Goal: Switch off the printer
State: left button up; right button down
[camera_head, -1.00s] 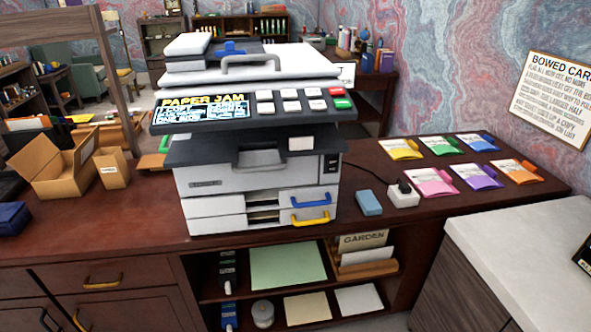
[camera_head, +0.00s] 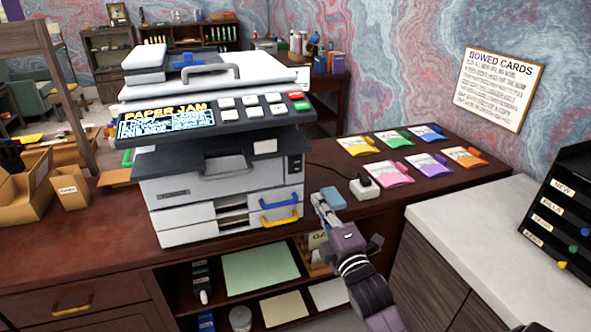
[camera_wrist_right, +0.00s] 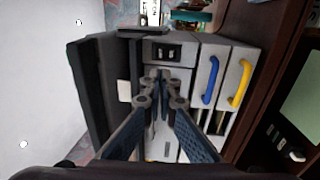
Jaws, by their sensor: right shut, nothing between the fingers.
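The printer (camera_head: 165,190) stands on the dark wooden desk, its tilted panel screen (camera_head: 165,118) lit and reading "PAPER JAM". A red and a green button sit at the panel's right end. A small dark switch plate (camera_head: 296,163) is on the printer's right front edge. It also shows in the right wrist view as a dark plate (camera_wrist_right: 166,52), just beyond the fingertips. My right gripper (camera_head: 318,197) is shut and empty in front of the desk, to the right of the printer's drawers. In the wrist view its fingers (camera_wrist_right: 160,76) point at the printer. My left gripper is out of view.
A pale counter (camera_head: 480,215) stands at the right. Blue (camera_head: 277,200) and yellow (camera_head: 281,219) drawer handles stick out.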

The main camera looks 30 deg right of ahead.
aim_at(297, 163)
jog(key=p+x, duration=0.2)
jog(key=x, duration=1.2)
jog(key=shift+p, duration=0.4)
jog(key=shift+w+r+p, duration=0.2)
jog(key=shift+r+p, duration=0.15)
jog(key=shift+p, duration=0.5)
jog(key=shift+f, duration=0.3)
